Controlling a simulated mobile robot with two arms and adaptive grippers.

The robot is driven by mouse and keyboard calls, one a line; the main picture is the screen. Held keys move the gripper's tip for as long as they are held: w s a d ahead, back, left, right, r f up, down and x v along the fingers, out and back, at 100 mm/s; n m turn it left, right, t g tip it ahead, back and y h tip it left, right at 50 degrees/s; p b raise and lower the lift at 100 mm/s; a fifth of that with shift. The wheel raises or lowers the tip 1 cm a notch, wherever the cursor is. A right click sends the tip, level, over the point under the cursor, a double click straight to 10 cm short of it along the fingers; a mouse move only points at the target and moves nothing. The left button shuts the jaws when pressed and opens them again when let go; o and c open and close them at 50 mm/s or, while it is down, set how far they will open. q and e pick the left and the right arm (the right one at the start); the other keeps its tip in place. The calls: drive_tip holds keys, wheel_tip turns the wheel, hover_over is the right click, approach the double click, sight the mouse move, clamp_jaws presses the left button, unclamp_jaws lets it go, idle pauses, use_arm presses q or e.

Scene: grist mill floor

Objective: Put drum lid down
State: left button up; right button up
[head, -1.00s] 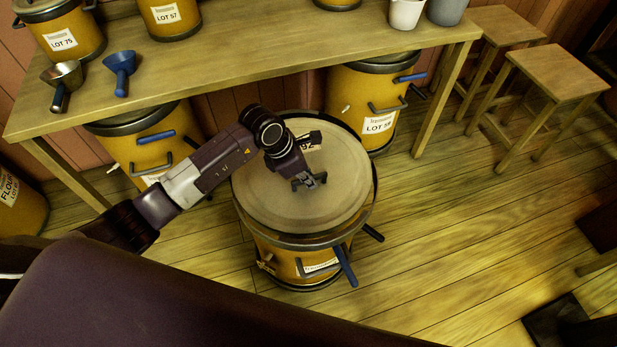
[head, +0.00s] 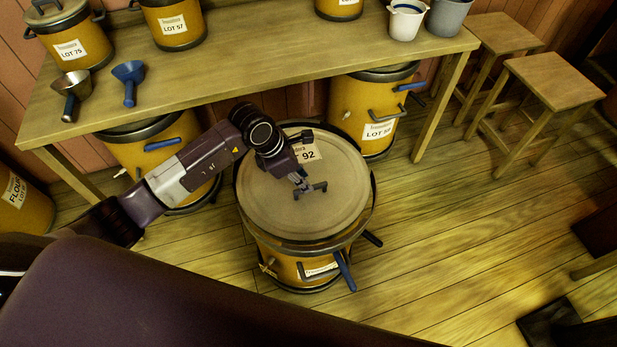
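The drum lid (head: 270,205) is a pale round disc with a dark rim. It lies level on top of a yellow drum (head: 288,268) at the centre; I see no gap between them. A small dark handle (head: 318,187) stands at the middle of the lid, next to a white label ending in 92. My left gripper (head: 299,183) is just above the handle, on its upper-left side. Its fingers look open, small and dark, and the handle bar shows beyond them. My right gripper is not in view.
A wooden table (head: 255,65) behind holds drums, two scoops (head: 128,82) and pails (head: 404,22). More drums (head: 378,112) stand beneath it. Wooden stools (head: 555,80) stand at the right. The floor (head: 450,235) right of the centre drum is clear.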

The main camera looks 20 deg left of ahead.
use_arm(q)
drive_tip(key=p+v, duration=0.3)
drive_tip(key=v, duration=0.3)
drive_tip(key=shift+r, duration=0.15)
drive_tip(key=shift+s, duration=0.1)
